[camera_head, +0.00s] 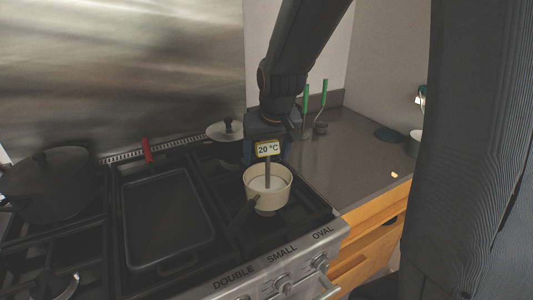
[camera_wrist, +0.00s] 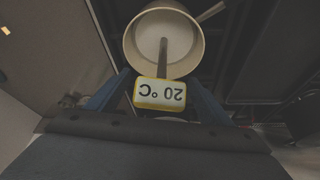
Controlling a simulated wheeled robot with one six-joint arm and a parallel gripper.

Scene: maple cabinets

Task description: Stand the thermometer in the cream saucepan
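The thermometer has a pale display with a yellow frame reading 20 °C (camera_head: 268,149) and a thin grey probe. It stands roughly upright, with its probe reaching down inside the cream saucepan (camera_head: 252,190). The saucepan sits on the right part of the stove, its dark handle toward the front. In the wrist view, the display (camera_wrist: 160,94) is upside down and the probe points into the saucepan (camera_wrist: 133,52). My gripper (camera_wrist: 160,76) has one blue finger on each side of the display. Whether the fingers touch it cannot be told. In the head view, my gripper (camera_head: 266,143) is at the display.
A dark rectangular pan (camera_head: 168,222) lies left of the saucepan. A black lidded pot (camera_head: 48,187) stands at far left, and a pale-lidded pot (camera_head: 226,131) behind. Green-handled utensils (camera_head: 324,100) stand at the back of the counter (camera_head: 350,165). The counter's middle is mostly clear.

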